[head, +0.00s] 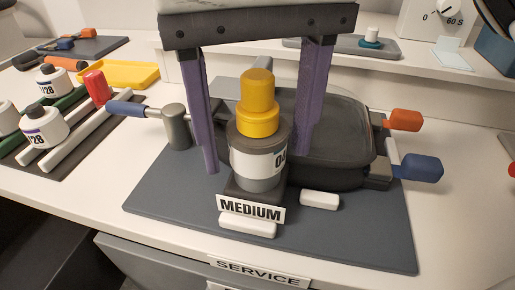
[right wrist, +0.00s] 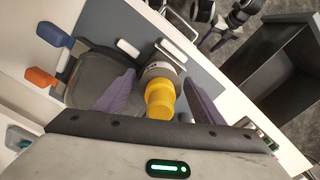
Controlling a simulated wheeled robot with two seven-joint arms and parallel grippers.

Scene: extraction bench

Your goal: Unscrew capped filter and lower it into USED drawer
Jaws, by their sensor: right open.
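The capped filter, a dark grey cylinder with a white label (head: 258,162) and a yellow stepped cap (head: 258,100), stands upright behind the MEDIUM sign (head: 250,209). It also shows in the right wrist view, its yellow cap (right wrist: 160,98) toward the camera. My right gripper (head: 258,160) is open above it, with one purple finger on each side and visible gaps to the cap. In the right wrist view the fingers (right wrist: 160,77) also stand apart. An open dark drawer or bin (right wrist: 285,72) is at the right there; no USED label is readable.
A dark lidded housing (head: 345,140) with orange (head: 403,120) and blue (head: 421,167) handles stands close behind the filter. A red-knobbed lever (head: 97,88) is at left, near labelled white filters (head: 42,125). A SERVICE label (head: 260,272) marks the bench front.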

